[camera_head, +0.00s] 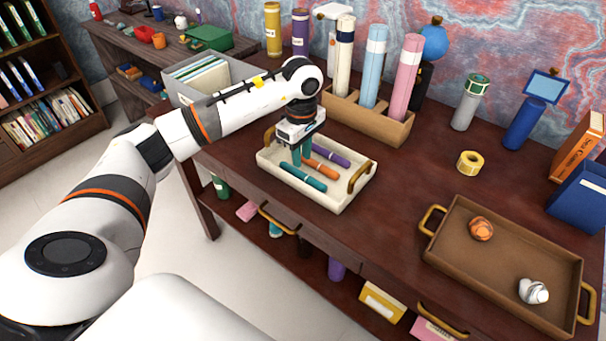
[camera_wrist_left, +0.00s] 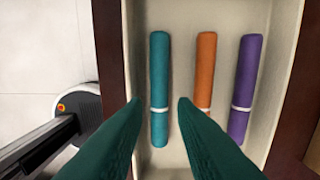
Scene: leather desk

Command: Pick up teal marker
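The teal marker (camera_head: 303,177) lies in a cream tray (camera_head: 331,202) with brass handles, on the dark wooden desk. An orange marker (camera_head: 321,168) and a purple marker (camera_head: 331,154) lie beside it. My left gripper (camera_head: 302,160) points down over the tray, with green fingers. In the left wrist view its fingers (camera_wrist_left: 158,104) are open and empty. The teal marker (camera_wrist_left: 159,85) shows in the gap between them, still lying in the tray, with the orange marker (camera_wrist_left: 204,75) and the purple marker (camera_wrist_left: 244,90) to the right. My right gripper is not in view.
Behind the tray stands a cardboard holder (camera_head: 365,122) with tall rolls. A grey file box (camera_head: 213,77) is to its left. A brown tray (camera_head: 460,262) with two small lumps is at the right. A yellow tape roll (camera_head: 469,162) lies between, with bare desk around it.

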